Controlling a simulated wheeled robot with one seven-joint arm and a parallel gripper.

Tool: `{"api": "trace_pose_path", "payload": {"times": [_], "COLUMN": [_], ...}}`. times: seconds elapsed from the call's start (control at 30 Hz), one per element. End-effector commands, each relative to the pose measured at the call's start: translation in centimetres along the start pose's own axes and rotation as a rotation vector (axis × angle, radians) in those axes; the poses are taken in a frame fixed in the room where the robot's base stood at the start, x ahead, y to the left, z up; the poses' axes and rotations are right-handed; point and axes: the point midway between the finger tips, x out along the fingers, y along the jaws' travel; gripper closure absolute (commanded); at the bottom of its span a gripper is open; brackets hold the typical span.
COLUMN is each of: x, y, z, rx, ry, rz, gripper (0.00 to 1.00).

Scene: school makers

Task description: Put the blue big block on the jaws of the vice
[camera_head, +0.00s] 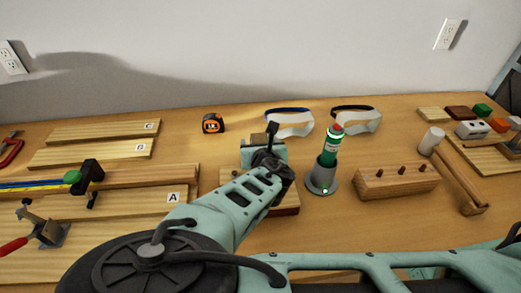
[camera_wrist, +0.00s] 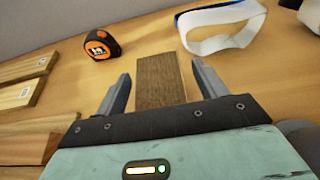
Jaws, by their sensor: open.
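My gripper (camera_head: 272,132) is over the middle of the bench, pointing away from the head camera. In the wrist view its two fingers (camera_wrist: 162,92) are apart. A dark brown wooden block (camera_wrist: 160,80) shows between and beyond the fingertips; I cannot tell whether they touch it. I cannot make out a big blue block in either view. No vice is clearly identifiable; a metal clamping tool with a red handle (camera_head: 45,232) lies at the left front, partly cut off by the frame.
A tape measure (camera_head: 213,124) and safety goggles (camera_head: 290,122) lie behind my gripper.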

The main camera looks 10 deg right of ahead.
Motion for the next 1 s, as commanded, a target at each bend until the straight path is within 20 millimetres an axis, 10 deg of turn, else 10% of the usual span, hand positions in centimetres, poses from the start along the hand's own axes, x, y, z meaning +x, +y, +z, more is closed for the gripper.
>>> {"api": "trace_pose_path", "payload": {"times": [0.3, 0.63, 1.0], "x": [0.0, -0.4, -3.1], "y": [0.0, 0.0, 0.0], "z": [0.1, 1.1, 7.5], "rx": [0.0, 0.002, 0.004], "ry": [0.0, -0.002, 0.0], "rz": [0.0, 0.001, 0.0], "gripper": [0.86, 0.86, 0.86]}}
